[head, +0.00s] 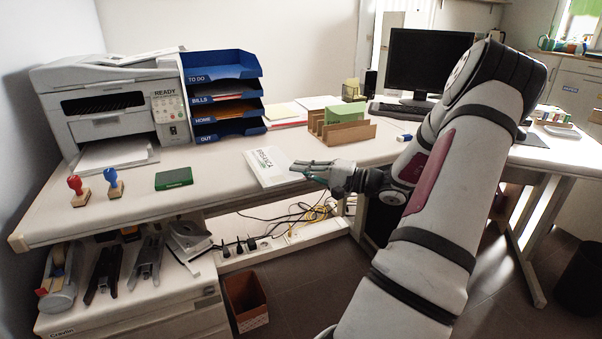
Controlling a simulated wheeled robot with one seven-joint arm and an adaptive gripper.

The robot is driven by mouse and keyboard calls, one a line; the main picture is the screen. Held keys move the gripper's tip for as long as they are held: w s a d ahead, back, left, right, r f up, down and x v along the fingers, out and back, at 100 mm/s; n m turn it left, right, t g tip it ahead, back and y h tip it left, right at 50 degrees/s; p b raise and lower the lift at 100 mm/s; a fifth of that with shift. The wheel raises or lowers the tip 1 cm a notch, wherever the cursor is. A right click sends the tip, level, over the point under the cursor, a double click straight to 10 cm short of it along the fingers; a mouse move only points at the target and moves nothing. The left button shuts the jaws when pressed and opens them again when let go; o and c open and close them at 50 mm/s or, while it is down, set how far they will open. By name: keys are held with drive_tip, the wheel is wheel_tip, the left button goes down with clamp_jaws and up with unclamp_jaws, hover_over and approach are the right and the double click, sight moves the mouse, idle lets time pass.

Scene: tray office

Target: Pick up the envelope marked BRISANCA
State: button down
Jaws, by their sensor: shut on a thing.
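A white envelope (262,167) with dark and green print, which seems to read BRISANCA, is at the front edge of the desk in the head view. It shows turned, with its print running up its face. My gripper (300,167) comes in from the right and is shut on the envelope's right side. The fingers partly cover that side. I cannot tell whether the envelope touches the desk or is slightly above it.
A printer (115,105) and a blue letter tray stack (222,95) stand at the back left. Two stamps (113,183) and a green ink pad (174,178) lie left of the envelope. A wooden letter rack (342,130) stands behind it. Cables (290,222) hang below the desk.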

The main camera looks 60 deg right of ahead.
drive_tip(key=shift+s, duration=0.1)
drive_tip(key=s+d+r+p, duration=0.1)
drive_tip(key=s+r+p, duration=0.1)
drive_tip(key=s, duration=0.4)
drive_tip(key=s+d+r+p, duration=0.2)
drive_tip(key=s+r+p, duration=0.1)
drive_tip(key=s, duration=0.4)
drive_tip(key=shift+s+d, duration=0.15)
drive_tip(key=shift+s, duration=0.1)
